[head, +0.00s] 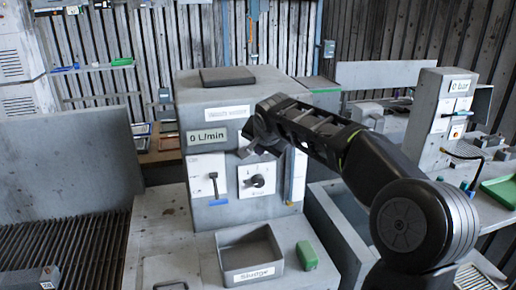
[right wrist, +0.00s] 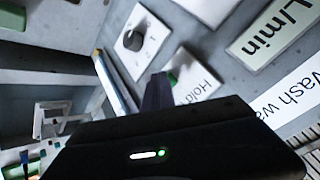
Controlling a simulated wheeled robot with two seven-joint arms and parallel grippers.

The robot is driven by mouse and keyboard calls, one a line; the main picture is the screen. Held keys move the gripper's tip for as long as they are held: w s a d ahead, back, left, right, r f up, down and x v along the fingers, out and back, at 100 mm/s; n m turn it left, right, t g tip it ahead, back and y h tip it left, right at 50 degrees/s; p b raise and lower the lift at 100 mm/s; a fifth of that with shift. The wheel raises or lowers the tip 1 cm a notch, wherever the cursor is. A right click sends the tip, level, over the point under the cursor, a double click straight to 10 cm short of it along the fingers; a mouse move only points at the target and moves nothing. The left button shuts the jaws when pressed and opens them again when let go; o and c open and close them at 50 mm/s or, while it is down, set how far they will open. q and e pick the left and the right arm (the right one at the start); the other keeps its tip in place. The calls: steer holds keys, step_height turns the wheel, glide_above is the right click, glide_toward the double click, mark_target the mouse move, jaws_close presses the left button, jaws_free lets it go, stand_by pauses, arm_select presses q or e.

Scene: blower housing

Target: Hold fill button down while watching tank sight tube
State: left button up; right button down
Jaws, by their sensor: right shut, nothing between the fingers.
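The fill button is a green button (right wrist: 173,78) on a white plate with the partly hidden word "Hold" (right wrist: 198,82) in the right wrist view. My right gripper (head: 258,142) is shut and empty in front of the grey housing (head: 215,97). Its dark fingertips (right wrist: 158,90) are at the green button's edge and partly cover it; I cannot tell whether they press it. In the head view the gripper hides the button. A narrow upright bluish strip, likely the sight tube (head: 296,180), is at the housing's right edge; its level is unreadable. My left gripper is not in view.
The display (head: 208,137) reads 0 L/min. Below are a black rotary knob (head: 257,181) and a lever (head: 214,184). A grey tray marked "Sludge" (head: 254,273) and a green block (head: 307,255) stand in front. A "0 bar" unit (head: 447,105) stands at right.

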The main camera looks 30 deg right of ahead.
steer(key=shift+s+a+b, duration=0.25)
steer(key=shift+s+b, duration=0.45)
steer(key=s+b, duration=0.1)
steer(key=s+a+b, duration=0.1)
steer(key=s, duration=0.1)
steer(key=s+b, duration=0.1)
steer(key=shift+s+a+b, duration=0.3)
steer(key=shift+s+a, duration=0.05)
steer(key=shift+s, duration=0.05)
stand_by(0.5)
